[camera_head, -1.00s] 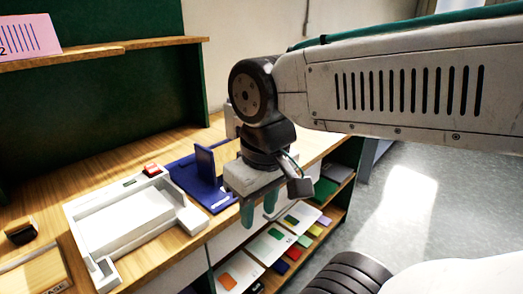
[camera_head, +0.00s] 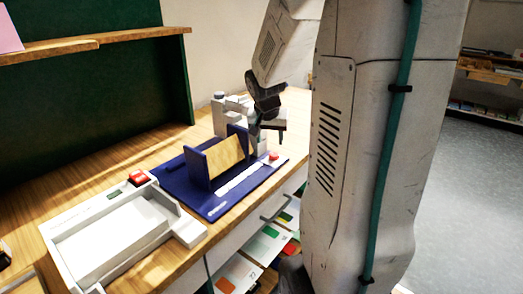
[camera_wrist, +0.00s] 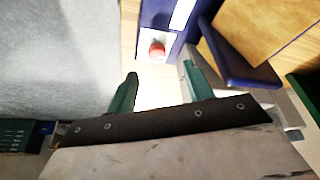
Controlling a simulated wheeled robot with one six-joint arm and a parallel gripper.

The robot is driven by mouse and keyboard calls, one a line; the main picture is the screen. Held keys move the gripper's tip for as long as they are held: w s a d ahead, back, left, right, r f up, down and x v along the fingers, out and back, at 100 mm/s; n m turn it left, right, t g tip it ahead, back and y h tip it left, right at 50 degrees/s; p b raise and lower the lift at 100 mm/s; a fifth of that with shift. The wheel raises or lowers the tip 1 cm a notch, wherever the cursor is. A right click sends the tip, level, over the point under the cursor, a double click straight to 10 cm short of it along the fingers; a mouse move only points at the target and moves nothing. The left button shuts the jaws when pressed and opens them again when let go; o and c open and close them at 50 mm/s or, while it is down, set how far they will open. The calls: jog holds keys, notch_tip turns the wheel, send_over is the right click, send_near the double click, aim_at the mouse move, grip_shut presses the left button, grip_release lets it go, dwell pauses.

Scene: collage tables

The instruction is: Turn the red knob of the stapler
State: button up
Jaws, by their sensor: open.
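The red knob (camera_head: 273,156) sits on a small white block at the front right corner of the blue base (camera_head: 215,205). It also shows in the wrist view (camera_wrist: 157,48), beyond my fingertips, roughly between their lines. The stapler appears to be the blue base with upright blue plates and a white upright part (camera_head: 230,116) behind. My gripper (camera_wrist: 158,82) has two green fingers, open and apart, with nothing between them. In the head view my wrist is above the right side of the base; the fingers are hard to make out there.
A white tray-like device (camera_head: 110,245) with a red button (camera_head: 138,177) stands left of the blue base. A yellowish board (camera_head: 228,158) stands among the blue plates. Shelves with coloured cards (camera_head: 262,250) lie below the table (camera_head: 180,140). A green panel is behind.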

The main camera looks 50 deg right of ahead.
aim_at(274, 154)
jog(key=shift+m, duration=0.3)
jog(key=x, duration=0.4)
jog(key=d+x, duration=0.1)
jog(key=x, duration=0.4)
jog(key=shift+s+d+r, duration=0.1)
jog(key=shift+r, duration=0.1)
jog(key=c, duration=1)
